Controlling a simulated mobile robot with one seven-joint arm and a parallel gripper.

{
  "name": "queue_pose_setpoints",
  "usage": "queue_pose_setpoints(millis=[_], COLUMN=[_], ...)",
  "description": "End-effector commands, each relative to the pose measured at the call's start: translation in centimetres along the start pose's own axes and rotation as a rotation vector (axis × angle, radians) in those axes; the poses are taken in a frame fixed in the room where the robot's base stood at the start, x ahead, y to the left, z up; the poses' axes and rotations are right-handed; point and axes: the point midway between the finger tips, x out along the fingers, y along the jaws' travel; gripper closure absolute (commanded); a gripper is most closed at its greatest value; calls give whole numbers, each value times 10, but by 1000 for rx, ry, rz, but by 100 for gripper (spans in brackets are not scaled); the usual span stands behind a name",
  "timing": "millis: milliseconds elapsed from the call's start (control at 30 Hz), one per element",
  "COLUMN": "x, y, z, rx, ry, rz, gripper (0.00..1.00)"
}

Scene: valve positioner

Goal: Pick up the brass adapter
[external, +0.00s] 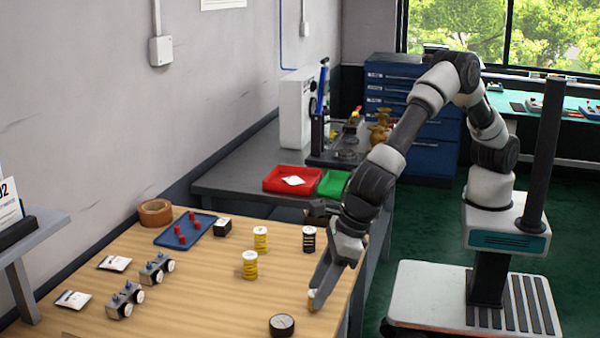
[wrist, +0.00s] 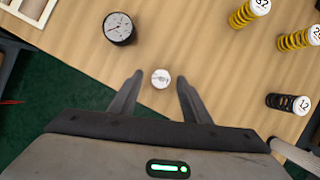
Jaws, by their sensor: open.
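The brass adapter (wrist: 160,78) is a small round piece with a pale, marked top, standing on the wooden table near its edge in the wrist view. In the external view a bit of it shows as a small yellowish shape (external: 312,296) at the fingertips, mostly hidden by them. My gripper (external: 319,292) points down at the table there. In the wrist view its two fingers are spread, one on each side of the adapter, with a gap on both sides. The jaws are open and empty.
A round dial gauge (external: 282,325) lies near the adapter. A black spring (external: 309,239) and yellow springs (external: 250,265) stand farther back. A blue tray (external: 185,229) with red pieces and a tape roll (external: 155,212) are at the far left. Bare wood surrounds the adapter.

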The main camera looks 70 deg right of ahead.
Motion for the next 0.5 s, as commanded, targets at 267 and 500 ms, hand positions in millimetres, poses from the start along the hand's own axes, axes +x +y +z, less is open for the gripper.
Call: queue_pose_setpoints(millis=[267, 500], x=[31, 30], y=[-1, -1], z=[-2, -2], rx=[-1, -1], ry=[0, 0], rz=[0, -1], gripper=[57, 72])
